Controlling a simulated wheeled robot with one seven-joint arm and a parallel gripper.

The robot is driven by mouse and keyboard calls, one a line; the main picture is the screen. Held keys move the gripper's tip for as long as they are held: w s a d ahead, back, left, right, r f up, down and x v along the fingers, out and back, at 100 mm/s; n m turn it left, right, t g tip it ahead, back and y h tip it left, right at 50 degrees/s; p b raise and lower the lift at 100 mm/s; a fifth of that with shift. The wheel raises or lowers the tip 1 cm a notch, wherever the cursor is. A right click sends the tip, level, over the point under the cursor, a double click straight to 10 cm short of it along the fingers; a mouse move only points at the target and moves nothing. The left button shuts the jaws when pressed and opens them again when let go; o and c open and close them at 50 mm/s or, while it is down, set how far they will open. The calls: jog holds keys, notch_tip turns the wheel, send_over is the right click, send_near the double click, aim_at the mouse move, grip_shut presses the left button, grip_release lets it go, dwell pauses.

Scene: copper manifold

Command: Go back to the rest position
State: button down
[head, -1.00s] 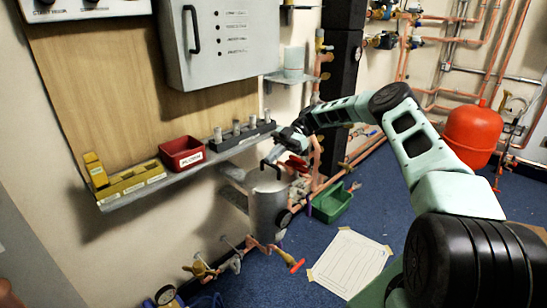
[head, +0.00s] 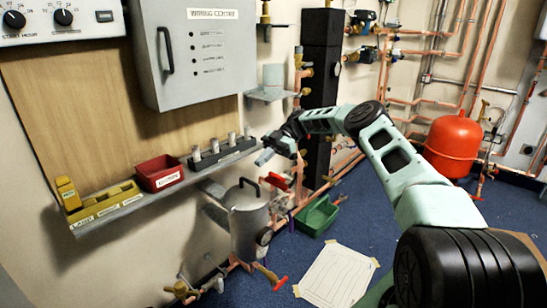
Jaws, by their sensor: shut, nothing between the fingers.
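My gripper (head: 267,152) is at the end of my mint-green arm, near the middle of the head view. It is shut and empty, pointing left and down. It is in front of the right end of the grey wall shelf (head: 135,203), to the right of the black rack (head: 222,158) with several metal cylinders. The grey cylindrical vessel (head: 249,222) with a black handle stands below it. The gap between gripper and shelf is hard to judge.
A red bin (head: 160,174) and a yellow tray (head: 103,201) sit on the shelf. A grey cabinet (head: 205,55) hangs above. A green crate (head: 317,217) and taped paper (head: 337,276) lie on the blue floor. A red tank (head: 454,146) and copper pipes are behind my arm.

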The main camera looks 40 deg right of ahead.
jog(key=shift+w+d+f+b, duration=0.15)
jog(key=shift+w+d+b, duration=0.05)
jog(key=shift+d, duration=0.85)
jog(key=shift+w+d+f+b, duration=0.15)
jog(key=shift+w+d, duration=0.05)
jog(key=shift+d, duration=0.8)
